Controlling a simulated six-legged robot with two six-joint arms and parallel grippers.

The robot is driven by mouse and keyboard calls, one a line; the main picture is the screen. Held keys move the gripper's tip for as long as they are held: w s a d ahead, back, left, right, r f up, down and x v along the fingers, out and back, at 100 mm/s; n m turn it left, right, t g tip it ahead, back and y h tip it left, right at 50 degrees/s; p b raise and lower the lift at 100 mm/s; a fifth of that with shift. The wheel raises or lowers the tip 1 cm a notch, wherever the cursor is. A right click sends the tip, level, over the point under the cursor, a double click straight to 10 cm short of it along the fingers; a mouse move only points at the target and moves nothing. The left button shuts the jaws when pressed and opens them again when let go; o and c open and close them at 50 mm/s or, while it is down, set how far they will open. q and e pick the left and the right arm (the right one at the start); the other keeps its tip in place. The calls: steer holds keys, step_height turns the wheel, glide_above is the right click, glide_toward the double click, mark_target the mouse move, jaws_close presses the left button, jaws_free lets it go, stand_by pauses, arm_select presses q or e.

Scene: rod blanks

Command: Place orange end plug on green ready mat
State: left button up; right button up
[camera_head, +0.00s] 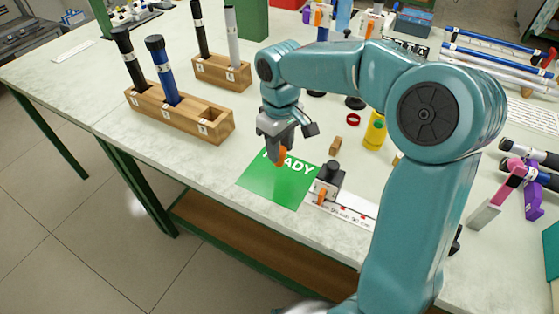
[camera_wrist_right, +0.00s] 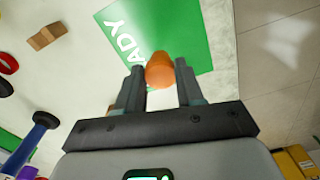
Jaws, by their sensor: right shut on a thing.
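The green ready mat (camera_head: 284,187) lies flat near the front edge of the table, with white READY lettering partly covered by my gripper. It also shows in the right wrist view (camera_wrist_right: 190,35). My right gripper (camera_head: 279,158) is over the mat's back part, pointing down. It is shut on the orange end plug (camera_head: 283,156), which sits between the two fingertips in the right wrist view (camera_wrist_right: 160,70). I cannot tell whether the plug touches the mat. My left gripper is not in view.
A black device with an orange part (camera_head: 328,182) stands at the mat's right edge. Wooden blocks (camera_head: 178,114) holding dark and blue rods stand to the left. A yellow cylinder (camera_head: 375,131), red ring (camera_head: 353,120) and small wooden piece (camera_head: 336,145) lie behind right.

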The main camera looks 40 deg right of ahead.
mark_target(280, 165)
step_height(280, 165, down, 4)
steer(key=shift+b, duration=0.35)
steer(key=shift+f, duration=0.2)
steer(key=shift+a, duration=0.1)
steer(key=shift+f, duration=0.15)
steer(key=o, duration=1)
